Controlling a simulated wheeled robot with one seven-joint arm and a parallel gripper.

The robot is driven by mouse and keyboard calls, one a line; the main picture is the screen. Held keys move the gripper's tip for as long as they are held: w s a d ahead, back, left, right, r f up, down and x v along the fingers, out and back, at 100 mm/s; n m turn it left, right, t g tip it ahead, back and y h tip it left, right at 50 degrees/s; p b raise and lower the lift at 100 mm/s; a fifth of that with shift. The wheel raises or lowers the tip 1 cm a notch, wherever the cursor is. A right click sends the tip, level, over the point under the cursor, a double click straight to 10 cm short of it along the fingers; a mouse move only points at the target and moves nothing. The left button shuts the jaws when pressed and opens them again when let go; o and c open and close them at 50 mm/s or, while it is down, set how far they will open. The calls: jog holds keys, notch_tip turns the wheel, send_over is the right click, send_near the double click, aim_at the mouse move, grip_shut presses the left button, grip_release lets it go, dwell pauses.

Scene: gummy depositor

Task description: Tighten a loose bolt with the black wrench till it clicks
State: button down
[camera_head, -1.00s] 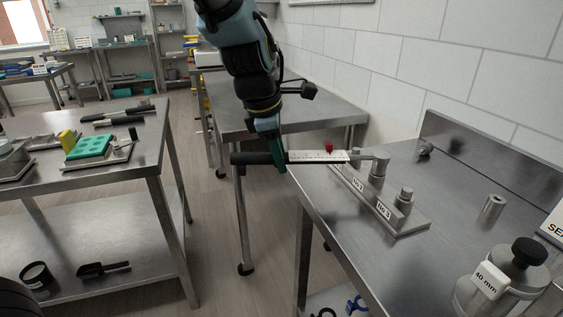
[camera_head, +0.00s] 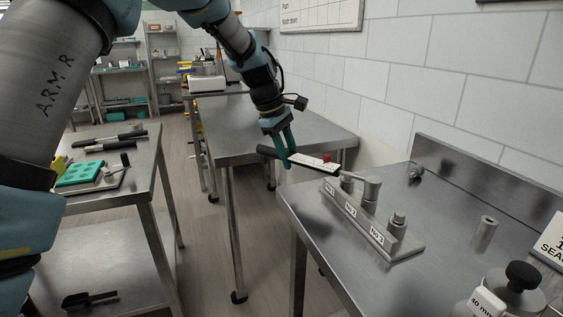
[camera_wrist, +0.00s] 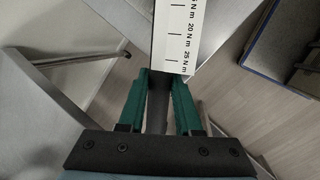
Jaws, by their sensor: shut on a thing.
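My gripper (camera_head: 287,157) has green fingers shut on the wrench handle. In the wrist view, the fingers (camera_wrist: 160,100) flank the handle, and the scale (camera_wrist: 181,40) shows Nm marks. The No 3 bolt (camera_head: 397,228) stands bare at the near end.
The block rests on a steel bench (camera_head: 330,245) with a back ledge. A metal cylinder (camera_head: 485,234) and a black-knobbed device (camera_head: 520,285) stand at right. Another table (camera_head: 145,185) at left holds black-handled tools (camera_head: 117,138) and a green tray (camera_head: 78,173). A tiled wall is behind.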

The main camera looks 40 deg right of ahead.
jog(key=shift+w+d+m, duration=0.15)
jog(key=shift+d+m, duration=0.35)
jog(key=shift+d, duration=0.35)
jog(key=shift+a+r+p, duration=0.1)
jog(key=shift+r+p, duration=1)
jog(key=shift+r, duration=0.25)
notch_tip(320, 180, up, 4)
jog(key=p, duration=0.3)
jog(key=shift+p, duration=0.4)
